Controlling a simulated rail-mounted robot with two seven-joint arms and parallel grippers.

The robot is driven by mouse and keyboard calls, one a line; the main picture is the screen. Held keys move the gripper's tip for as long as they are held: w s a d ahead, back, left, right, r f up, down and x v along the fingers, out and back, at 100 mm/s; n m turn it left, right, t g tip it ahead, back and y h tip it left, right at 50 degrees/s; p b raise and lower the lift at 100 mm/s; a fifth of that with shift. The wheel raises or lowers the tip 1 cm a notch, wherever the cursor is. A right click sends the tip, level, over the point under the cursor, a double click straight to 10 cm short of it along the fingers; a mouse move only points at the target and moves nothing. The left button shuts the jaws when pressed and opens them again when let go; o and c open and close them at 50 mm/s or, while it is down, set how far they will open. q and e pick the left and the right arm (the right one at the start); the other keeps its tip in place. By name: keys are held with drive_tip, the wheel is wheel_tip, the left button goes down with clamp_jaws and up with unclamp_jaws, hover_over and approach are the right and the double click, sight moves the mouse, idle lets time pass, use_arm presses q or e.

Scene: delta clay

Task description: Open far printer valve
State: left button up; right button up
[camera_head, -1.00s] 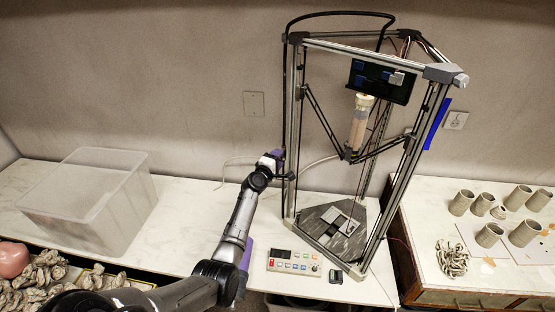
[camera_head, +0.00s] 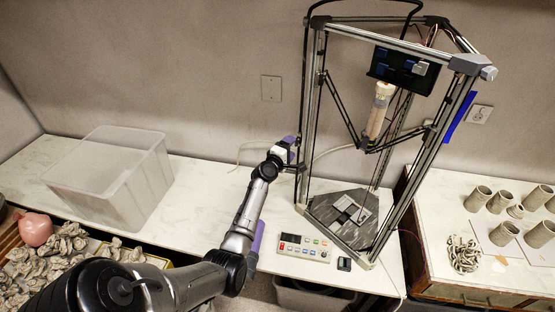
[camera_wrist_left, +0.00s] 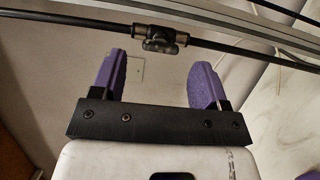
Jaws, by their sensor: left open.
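The tall delta clay printer (camera_head: 313,120) stands on the white counter. Its valve (camera_wrist_left: 160,38), a dark fitting with a small handle on a black tube, shows at the top of the left wrist view. My left gripper (camera_head: 289,150) is beside the printer's left post in the head view. In the left wrist view its purple fingers (camera_wrist_left: 157,75) are apart and empty, with the valve just beyond the gap between the tips. I see no contact with the valve. The valve is small and partly hidden by the gripper in the head view.
A clear plastic bin (camera_head: 115,180) stands on the counter at left. A control panel (camera_head: 304,248) lies in front of the printer. Clay cups (camera_head: 503,233) stand on the right-hand table. A metal rail (camera_wrist_left: 245,25) runs close behind the valve.

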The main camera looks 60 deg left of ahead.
use_arm(q)
drive_tip(key=v, duration=1.1)
drive_tip(key=shift+s, duration=0.1)
idle(0.4)
